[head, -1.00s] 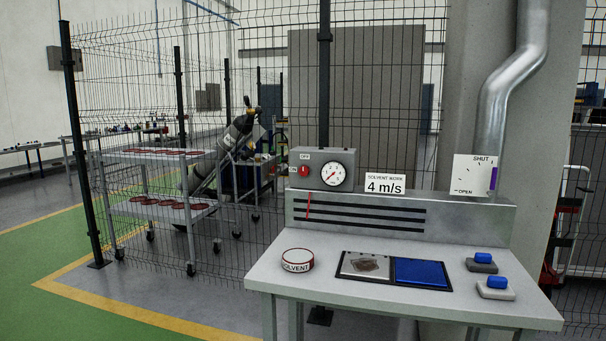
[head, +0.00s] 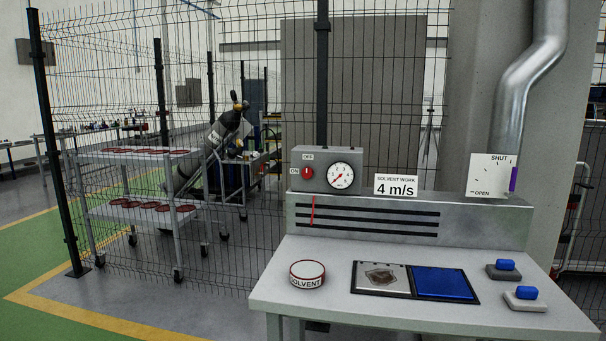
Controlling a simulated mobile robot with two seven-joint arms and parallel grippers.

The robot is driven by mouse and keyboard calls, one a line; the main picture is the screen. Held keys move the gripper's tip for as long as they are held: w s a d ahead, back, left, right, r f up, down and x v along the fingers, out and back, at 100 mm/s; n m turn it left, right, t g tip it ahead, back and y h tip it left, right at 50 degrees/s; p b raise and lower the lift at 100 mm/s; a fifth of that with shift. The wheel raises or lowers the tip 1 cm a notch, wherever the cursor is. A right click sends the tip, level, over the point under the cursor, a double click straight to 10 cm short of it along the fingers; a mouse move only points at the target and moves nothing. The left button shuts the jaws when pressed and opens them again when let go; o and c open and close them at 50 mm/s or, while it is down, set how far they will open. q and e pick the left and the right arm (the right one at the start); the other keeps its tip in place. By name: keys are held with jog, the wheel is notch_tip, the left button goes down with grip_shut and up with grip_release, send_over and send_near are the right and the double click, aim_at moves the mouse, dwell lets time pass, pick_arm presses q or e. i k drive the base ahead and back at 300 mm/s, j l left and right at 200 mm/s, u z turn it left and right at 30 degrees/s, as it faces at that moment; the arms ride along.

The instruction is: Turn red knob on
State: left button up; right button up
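The red knob (head: 307,173) is on the left of the front of a grey control box (head: 325,184), in the head view. An "ON" label (head: 295,171) is at its left and an "OFF" label (head: 307,157) is above it. A pale mark on the knob seems to point up, toward OFF. A round white dial (head: 341,176) with a red needle is to the right of the knob on the same box. The needle points to the lower left, at the low end. Neither of my grippers shows in the view.
The box stands on a slotted metal back panel (head: 470,222) of a grey bench (head: 258,294). A solvent tin (head: 307,274), a tray with a blue pad (head: 444,284) and blue-topped blocks (head: 525,299) lie on the bench. A shelf trolley (head: 88,213) stands left, behind mesh fencing.

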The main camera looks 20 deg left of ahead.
aim_at(307, 172)
jog(key=i+j+z, duration=0.1)
jog(key=j, duration=0.4)
jog(key=i+j, duration=0.3)
jog(key=j, duration=0.2)
jog(key=i+j+z, duration=0.15)
jog(key=j, duration=0.35)
jog(key=i+j+z, duration=0.1)
jog(key=i+j, duration=0.15)
jog(key=j, duration=0.3)
jog(key=i+j, duration=0.15)
jog(key=j, duration=0.4)
jog(key=i+j+z, duration=0.15)
jog(key=j, duration=0.4)
jog(key=i+j+z, duration=0.1)
jog(key=j, duration=0.45)
jog(key=i+j, duration=0.15)
jog(key=j, duration=0.45)
jog(key=z, duration=0.05)
